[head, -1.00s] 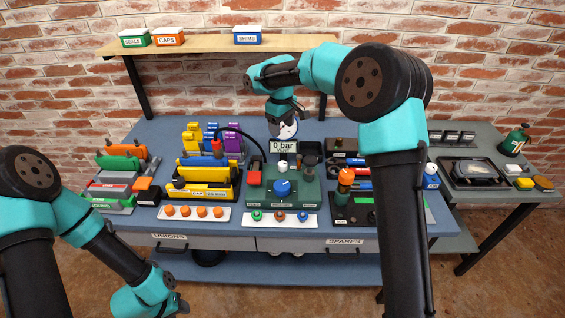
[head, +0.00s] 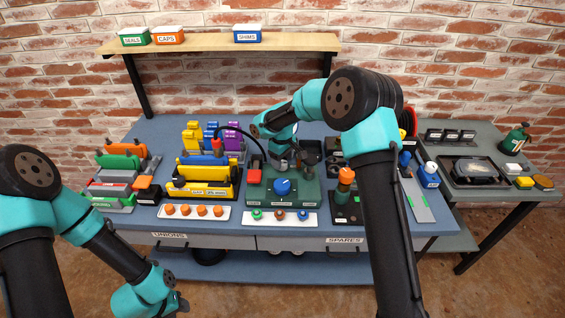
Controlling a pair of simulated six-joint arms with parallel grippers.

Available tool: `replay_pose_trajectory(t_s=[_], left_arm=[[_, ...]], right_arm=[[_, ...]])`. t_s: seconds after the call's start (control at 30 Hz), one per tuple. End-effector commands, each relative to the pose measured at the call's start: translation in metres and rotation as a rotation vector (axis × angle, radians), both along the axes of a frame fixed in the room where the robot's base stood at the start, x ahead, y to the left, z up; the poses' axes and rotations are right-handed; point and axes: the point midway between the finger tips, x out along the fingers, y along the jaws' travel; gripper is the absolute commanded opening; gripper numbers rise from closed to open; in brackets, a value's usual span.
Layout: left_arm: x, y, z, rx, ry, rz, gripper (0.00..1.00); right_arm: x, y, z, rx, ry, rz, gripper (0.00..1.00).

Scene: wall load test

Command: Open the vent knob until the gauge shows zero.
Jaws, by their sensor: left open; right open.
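The green pump unit (head: 298,199) stands at the middle of the bench. A large blue knob (head: 282,187) is on its front top and a red block (head: 254,176) is at its left. My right gripper (head: 284,164) is open and comes down over the back of the unit, behind the blue knob. The arm and gripper hide the gauge display and the small pale vent knob, so I cannot see a reading or whether the fingers touch the knob. My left gripper (head: 172,304) is open, low at the bottom left, in front of the bench and away from the unit.
Yellow blocks (head: 203,178) stand left of the unit, with a black hose (head: 243,131) arching over. A tray of orange caps (head: 194,212) and a tray of coloured plugs (head: 280,217) lie in front. An orange-topped tool (head: 346,177) stands close on the right.

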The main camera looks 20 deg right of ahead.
Motion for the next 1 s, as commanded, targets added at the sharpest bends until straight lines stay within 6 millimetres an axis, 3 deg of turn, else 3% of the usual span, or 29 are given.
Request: replay_pose_trajectory(t_s=[0.2, 0.47, 1.0], left_arm=[[0.0, 0.0, 0.0, 0.0, 0.0, 0.0, 0.43], [0.0, 0.0, 0.0, 0.0, 0.0, 0.0, 0.43], [0.0, 0.0, 0.0, 0.0, 0.0, 0.0, 0.43]], right_arm=[[0.0, 0.0, -0.016, 0.0, 0.0, 0.001, 0.63], [0.0, 0.0, -0.017, 0.0, -0.001, 0.001, 0.63], [0.0, 0.0, -0.017, 0.0, -0.001, 0.001, 0.14]])
